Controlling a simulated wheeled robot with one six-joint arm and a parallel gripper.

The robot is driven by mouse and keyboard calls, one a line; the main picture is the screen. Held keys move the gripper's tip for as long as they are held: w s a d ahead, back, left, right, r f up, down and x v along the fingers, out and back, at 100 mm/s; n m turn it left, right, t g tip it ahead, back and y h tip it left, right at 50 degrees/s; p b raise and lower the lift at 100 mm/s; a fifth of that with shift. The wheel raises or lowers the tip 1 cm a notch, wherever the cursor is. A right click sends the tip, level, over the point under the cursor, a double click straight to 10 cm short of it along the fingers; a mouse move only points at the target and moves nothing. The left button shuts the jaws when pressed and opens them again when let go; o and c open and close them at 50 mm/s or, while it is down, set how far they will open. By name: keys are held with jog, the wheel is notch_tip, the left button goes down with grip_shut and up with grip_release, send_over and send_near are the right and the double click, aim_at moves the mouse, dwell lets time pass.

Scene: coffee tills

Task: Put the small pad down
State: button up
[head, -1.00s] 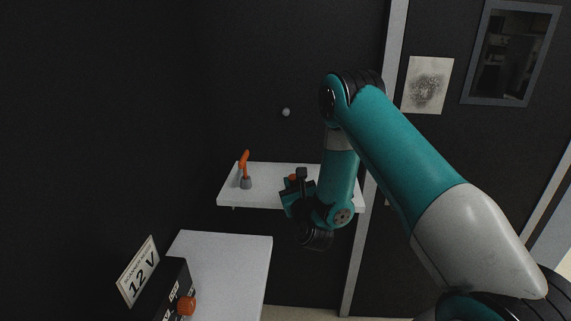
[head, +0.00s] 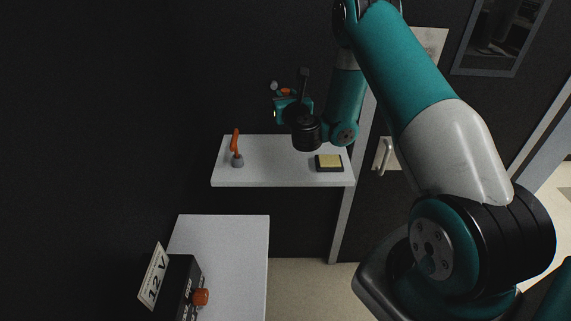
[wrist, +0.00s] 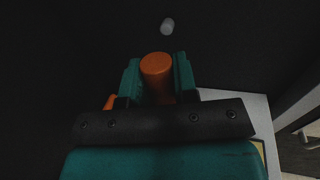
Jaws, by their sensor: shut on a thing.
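My gripper (head: 290,93) is in front of the dark wall, above the white shelf (head: 270,178) in the head view. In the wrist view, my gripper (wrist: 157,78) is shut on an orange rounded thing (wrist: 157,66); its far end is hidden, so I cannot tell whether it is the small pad. A bit of the held orange thing (head: 287,91) shows in the head view. A yellow pad in a dark frame (head: 329,161) lies flat on the shelf's right part, apart from my gripper. Its yellow edge shows in the wrist view (wrist: 259,148).
An orange-handled tool with a grey base (head: 236,150) stands on the shelf's left part. A pale knob (head: 274,86) is on the wall near my gripper. Below left is a white counter (head: 225,240) with a black 12 V box (head: 178,285). The shelf's middle is clear.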

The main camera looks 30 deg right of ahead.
jog(key=shift+f+b, duration=5.35)
jog(key=shift+f, duration=4.4)
jog(key=shift+f, duration=0.1)
jog(key=o, duration=0.9)
jog(key=shift+p, duration=0.5)
